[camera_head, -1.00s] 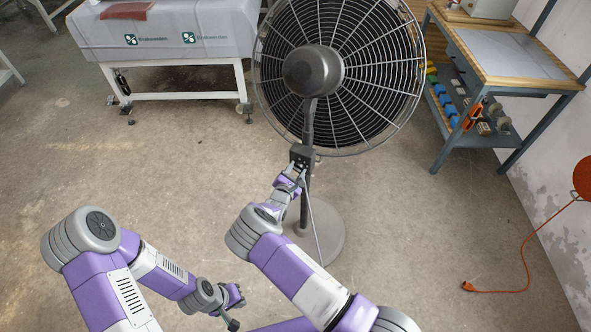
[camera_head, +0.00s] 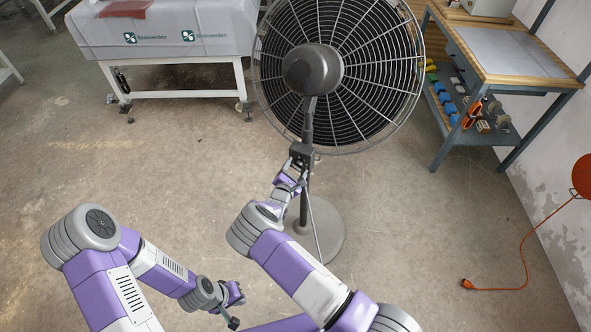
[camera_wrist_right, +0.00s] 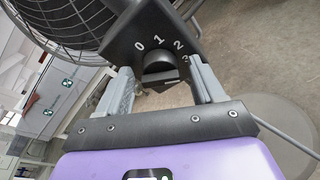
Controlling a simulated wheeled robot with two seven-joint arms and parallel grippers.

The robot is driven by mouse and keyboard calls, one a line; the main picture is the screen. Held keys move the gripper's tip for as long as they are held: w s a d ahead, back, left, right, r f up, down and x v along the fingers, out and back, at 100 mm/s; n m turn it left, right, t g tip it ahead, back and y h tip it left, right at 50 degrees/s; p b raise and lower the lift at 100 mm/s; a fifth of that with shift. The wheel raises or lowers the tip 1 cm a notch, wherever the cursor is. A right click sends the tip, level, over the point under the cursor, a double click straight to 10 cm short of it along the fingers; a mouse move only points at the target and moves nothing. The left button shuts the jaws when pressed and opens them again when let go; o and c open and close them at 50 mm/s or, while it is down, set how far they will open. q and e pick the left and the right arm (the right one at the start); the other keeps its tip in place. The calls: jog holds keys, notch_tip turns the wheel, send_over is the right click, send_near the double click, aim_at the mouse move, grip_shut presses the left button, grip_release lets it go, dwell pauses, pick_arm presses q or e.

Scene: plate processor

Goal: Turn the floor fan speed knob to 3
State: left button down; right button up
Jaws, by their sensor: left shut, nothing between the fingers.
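The floor fan (camera_head: 338,70) stands on a round grey base in the head view. Its dark control box (camera_head: 301,153) sits on the pole; the right wrist view shows it with the numbers 0, 1, 2 and 3 above a black speed knob (camera_wrist_right: 160,68). I cannot tell for sure which number the knob points to. My right gripper (camera_wrist_right: 160,84) is open, with one finger on each side of the knob; contact is not clear. It also shows just below the box in the head view (camera_head: 293,170). My left gripper (camera_head: 233,323) is shut and empty, low over the floor.
A workbench (camera_head: 520,55) with tools on its lower shelf stands at the right. A covered machine on a white frame (camera_head: 165,40) stands at the back left. An orange cable (camera_head: 525,265) lies on the floor at the right. The floor left of the fan is clear.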

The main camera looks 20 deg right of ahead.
jog(key=shift+s, duration=0.1)
jog(key=p+v, duration=0.1)
jog(key=v, duration=0.6)
jog(key=shift+s+a+p, duration=0.15)
jog(key=shift+a+p, duration=0.05)
jog(key=shift+p, duration=0.2)
